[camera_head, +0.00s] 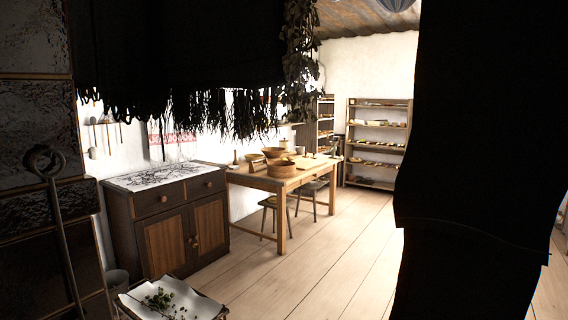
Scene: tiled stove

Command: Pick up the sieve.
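A round, straight-sided wooden piece that looks like the sieve (281,169) sits near the front edge of a wooden table (259,181) in the middle distance. Its inside and mesh are too small to make out. Wooden bowls (274,153) stand close behind it on the same table. Neither of my grippers shows in the head view.
A dark hanging fringe (180,60) covers the upper left, and a large black shape (475,130) blocks the right. A dark cabinet (168,225) stands left of the table, stools (275,204) under it. A white-topped stand (168,300) is near front. Floorboards (330,265) are clear.

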